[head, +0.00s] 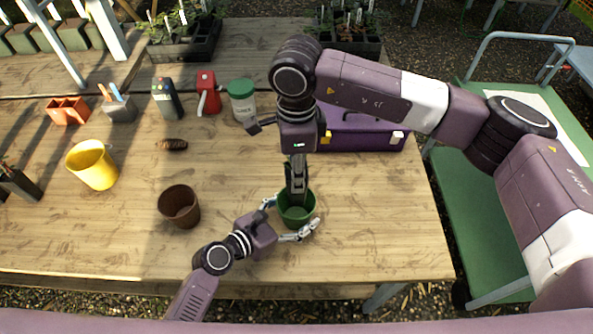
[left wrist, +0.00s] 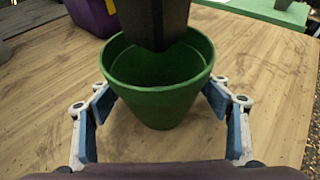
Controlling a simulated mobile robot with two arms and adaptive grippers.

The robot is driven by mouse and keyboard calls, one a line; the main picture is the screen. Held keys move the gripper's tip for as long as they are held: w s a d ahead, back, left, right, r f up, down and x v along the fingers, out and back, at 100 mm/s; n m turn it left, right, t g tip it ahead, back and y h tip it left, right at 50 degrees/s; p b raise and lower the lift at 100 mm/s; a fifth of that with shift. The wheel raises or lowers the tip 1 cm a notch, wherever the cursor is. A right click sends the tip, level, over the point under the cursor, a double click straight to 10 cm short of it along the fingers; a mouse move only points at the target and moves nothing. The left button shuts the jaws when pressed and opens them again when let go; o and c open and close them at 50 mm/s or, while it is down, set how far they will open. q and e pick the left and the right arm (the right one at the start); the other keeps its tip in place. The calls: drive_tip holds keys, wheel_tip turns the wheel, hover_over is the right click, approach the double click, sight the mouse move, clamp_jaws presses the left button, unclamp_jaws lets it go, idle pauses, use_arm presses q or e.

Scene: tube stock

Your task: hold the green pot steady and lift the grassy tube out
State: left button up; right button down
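The green pot (head: 296,216) stands upright on the table near the front; it also shows in the left wrist view (left wrist: 155,98). My left gripper (head: 291,215) has its blue-padded fingers on either side of the pot, and the pads appear to touch its wall. A dark, square, tapered tube (left wrist: 153,18) hangs over the pot in the left wrist view, its lower end at about the rim. My right gripper (head: 297,178) points down above the pot, its fingers appearing closed on the tube.
A brown pot (head: 179,207) stands left of the green one, with a yellow bucket (head: 93,166) farther left. A purple box (head: 365,130), green-lidded jar (head: 242,100) and red can (head: 208,93) stand behind. The table is clear right of the green pot.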

use_arm(q)
drive_tip(key=shift+o, duration=0.7)
drive_tip(key=v, duration=1.2)
drive_tip(key=shift+s+a+f, duration=0.1)
